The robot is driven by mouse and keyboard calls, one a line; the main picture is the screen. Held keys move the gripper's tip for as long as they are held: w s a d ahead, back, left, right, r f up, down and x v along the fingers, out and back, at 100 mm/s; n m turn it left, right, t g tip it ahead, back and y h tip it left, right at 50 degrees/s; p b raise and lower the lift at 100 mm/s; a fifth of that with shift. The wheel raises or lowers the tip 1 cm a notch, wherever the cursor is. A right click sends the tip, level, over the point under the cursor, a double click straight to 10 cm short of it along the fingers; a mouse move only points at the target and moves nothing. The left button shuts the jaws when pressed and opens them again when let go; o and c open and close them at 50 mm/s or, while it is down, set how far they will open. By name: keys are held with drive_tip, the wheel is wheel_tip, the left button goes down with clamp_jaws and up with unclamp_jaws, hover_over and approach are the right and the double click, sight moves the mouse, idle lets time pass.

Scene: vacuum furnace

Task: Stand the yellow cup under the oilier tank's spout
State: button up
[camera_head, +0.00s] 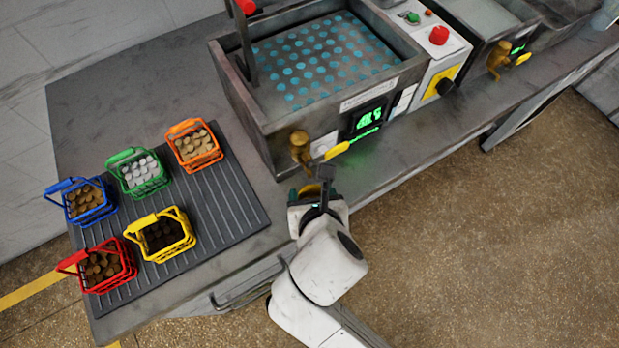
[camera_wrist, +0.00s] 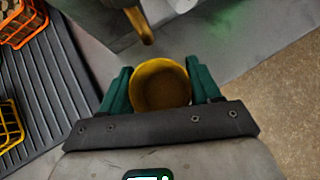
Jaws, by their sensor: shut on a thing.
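The yellow cup (camera_wrist: 160,88) is upright between the teal fingers of my gripper (camera_wrist: 161,74), its open mouth facing the wrist camera; it looks empty. In the head view my gripper (camera_head: 309,190) is at the bench's front edge, below the near tank, and mostly hides the cup. The near tank (camera_head: 272,127) has a brass spout (camera_head: 299,148) with a yellow lever; the spout (camera_wrist: 140,22) also shows just beyond the cup's rim in the wrist view. A second tank (camera_head: 478,35) with its own brass spout (camera_head: 497,58) stands at upper right. I cannot tell which is oilier.
A grey ribbed mat (camera_head: 232,190) on the bench holds several small baskets of round pieces, including a yellow basket (camera_head: 160,235) and an orange basket (camera_head: 195,146). A control box (camera_head: 443,52) with a red button stands between the tanks. The floor at right is clear.

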drive_tip(key=w, duration=0.3)
drive_tip(key=shift+w+a+f, duration=0.1)
drive_tip(key=shift+w+a, duration=0.3)
drive_tip(key=shift+s+f, duration=0.1)
drive_tip(key=shift+f, duration=0.6)
drive_tip(key=shift+f, duration=0.1)
drive_tip(key=o, duration=1.2)
drive_tip(key=shift+c, duration=0.2)
